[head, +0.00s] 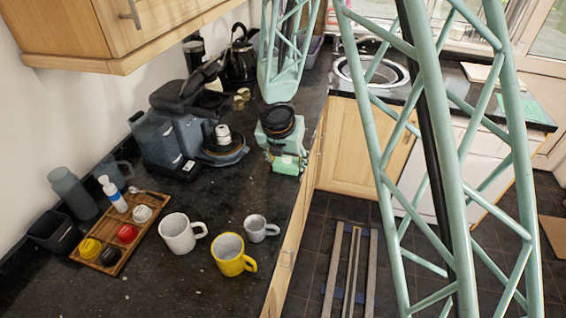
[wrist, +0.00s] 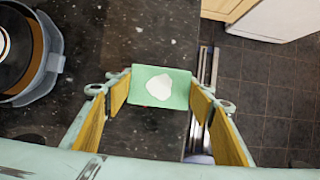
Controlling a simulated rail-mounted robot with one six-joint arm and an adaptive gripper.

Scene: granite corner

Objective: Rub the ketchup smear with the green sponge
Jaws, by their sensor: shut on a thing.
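The green sponge (wrist: 176,99) is between the fingers of my gripper (wrist: 161,88) in the wrist view, with a white patch on its upper face. My gripper is shut on it from both sides. In the head view the sponge (head: 287,163) shows below my gripper (head: 283,148), low over the dark counter near its front edge. I cannot tell whether it touches the counter. I cannot make out the ketchup smear clearly; a faint reddish trace shows at the sponge's near left edge in the wrist view.
A coffee machine (head: 170,130) stands left of my gripper. A white mug (head: 178,234), a yellow mug (head: 230,256) and a small grey mug (head: 257,229) stand nearer. A wooden tray (head: 128,243) holds small items. The counter's edge drops to the floor at right.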

